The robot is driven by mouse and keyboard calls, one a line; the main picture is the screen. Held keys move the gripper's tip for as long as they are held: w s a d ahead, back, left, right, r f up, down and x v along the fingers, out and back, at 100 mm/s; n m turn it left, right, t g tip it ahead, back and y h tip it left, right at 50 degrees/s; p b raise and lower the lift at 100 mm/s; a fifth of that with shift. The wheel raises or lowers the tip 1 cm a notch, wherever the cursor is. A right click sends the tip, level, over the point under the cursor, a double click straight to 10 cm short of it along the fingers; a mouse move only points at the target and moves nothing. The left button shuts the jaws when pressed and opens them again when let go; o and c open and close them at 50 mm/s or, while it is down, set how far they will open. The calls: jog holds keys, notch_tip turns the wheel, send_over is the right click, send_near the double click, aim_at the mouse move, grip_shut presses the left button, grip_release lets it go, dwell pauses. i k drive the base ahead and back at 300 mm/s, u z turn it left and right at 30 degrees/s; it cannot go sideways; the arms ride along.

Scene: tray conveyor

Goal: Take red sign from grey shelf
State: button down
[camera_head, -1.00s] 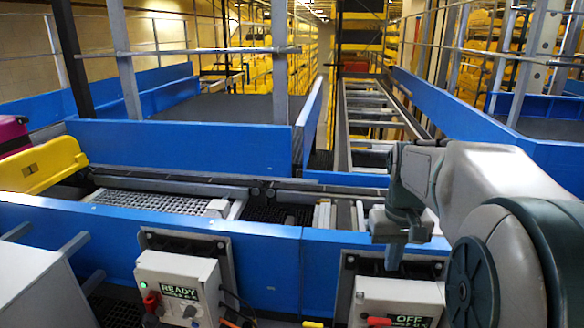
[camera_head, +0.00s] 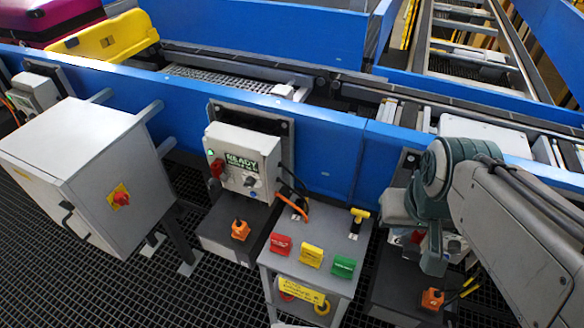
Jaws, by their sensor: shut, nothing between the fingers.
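A small red sign (camera_head: 281,243) stands at the left of the front row on the grey shelf (camera_head: 335,232). A yellow sign (camera_head: 312,255) and a green sign (camera_head: 344,267) stand to its right in the same row. My gripper (camera_head: 433,264), at the end of my folded arm, is shut and empty. It hangs to the right of the shelf, in front of the right-hand control box, well apart from the red sign. My arm partly hides that control box.
A control box marked READY (camera_head: 243,158) is on the blue conveyor wall (camera_head: 330,150) behind the shelf. A yellow-handled tool (camera_head: 359,217) is at the shelf's back right corner. A white cabinet (camera_head: 90,165) stands left.

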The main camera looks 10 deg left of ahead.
aim_at(282, 246)
jog(key=k, duration=0.5)
jog(key=u, duration=2.05)
jog(key=i, duration=2.2)
jog(key=z, duration=3.8)
